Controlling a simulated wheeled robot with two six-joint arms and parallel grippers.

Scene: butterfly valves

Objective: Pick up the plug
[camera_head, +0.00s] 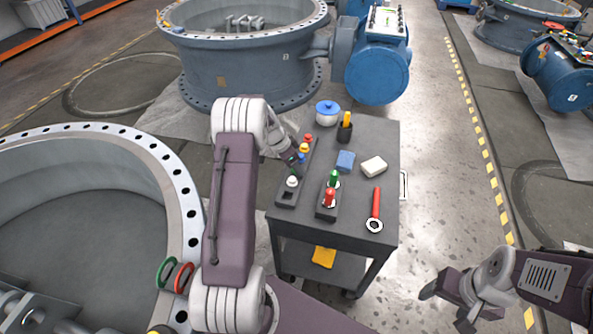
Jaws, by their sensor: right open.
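Several coloured plugs stand on a dark grey cart (375,150). A dark left rack (287,197) holds a red plug (308,138), a yellow-orange plug (304,148) and a white plug (292,181), with a partly hidden blue one between them. A second rack holds a green plug (334,178) and a red plug (328,197). My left gripper (297,163) is over the left rack by the blue plug. Its fingers are too small and covered to read, and contact cannot be told. My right gripper (446,306) is open and empty at lower right, away from the cart.
Large valve rings (180,185) stand left and behind. Floor right of the cart is clear.

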